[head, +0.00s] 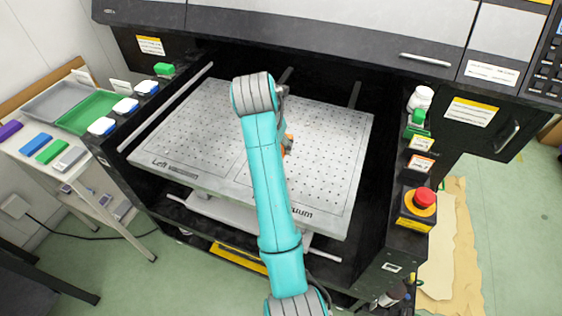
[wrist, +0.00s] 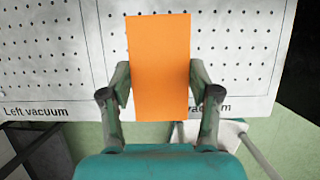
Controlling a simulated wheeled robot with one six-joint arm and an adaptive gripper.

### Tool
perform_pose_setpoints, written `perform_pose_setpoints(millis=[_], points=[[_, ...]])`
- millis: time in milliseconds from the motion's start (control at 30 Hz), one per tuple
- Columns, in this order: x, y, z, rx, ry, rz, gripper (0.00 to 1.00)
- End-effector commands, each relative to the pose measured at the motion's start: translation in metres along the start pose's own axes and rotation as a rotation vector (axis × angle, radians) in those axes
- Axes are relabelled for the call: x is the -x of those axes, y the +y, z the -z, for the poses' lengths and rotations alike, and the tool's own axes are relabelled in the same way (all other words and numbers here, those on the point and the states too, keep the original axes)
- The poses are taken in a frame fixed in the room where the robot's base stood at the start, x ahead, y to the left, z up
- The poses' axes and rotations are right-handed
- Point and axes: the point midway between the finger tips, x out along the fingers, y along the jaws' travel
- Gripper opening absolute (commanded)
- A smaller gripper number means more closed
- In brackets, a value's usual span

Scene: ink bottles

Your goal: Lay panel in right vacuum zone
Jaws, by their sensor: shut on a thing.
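The orange panel (wrist: 159,50) is held between the two fingers of my gripper (wrist: 159,84), which is shut on it. In the wrist view it appears over the right vacuum zone (wrist: 241,50), covering part of that zone's label. I cannot tell whether it touches the surface. In the head view only a small orange piece of the panel (head: 288,142) shows beside my teal arm, which hides most of my gripper. The right vacuum zone (head: 326,160) is a perforated half of the light grey plate. The left vacuum zone (head: 205,125) is bare; it also shows in the wrist view (wrist: 45,50).
The black machine frame surrounds the plate, with a red emergency button (head: 424,197) on its right. Bottles (head: 418,101) stand at the right edge. White-and-blue items (head: 102,127) sit on the left edge. Trays (head: 90,112) lie on a side shelf at the far left.

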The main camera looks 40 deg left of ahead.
Motion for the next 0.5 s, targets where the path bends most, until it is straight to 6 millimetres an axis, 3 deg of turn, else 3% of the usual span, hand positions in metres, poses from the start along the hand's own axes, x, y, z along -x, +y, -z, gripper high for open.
perform_pose_setpoints(millis=[200, 500], points=[[-0.035, -0.001, 0.015, 0.001, 0.003, 0.002, 0.27], [-0.057, -0.001, 0.024, -0.001, 0.002, 0.002, 0.27]])
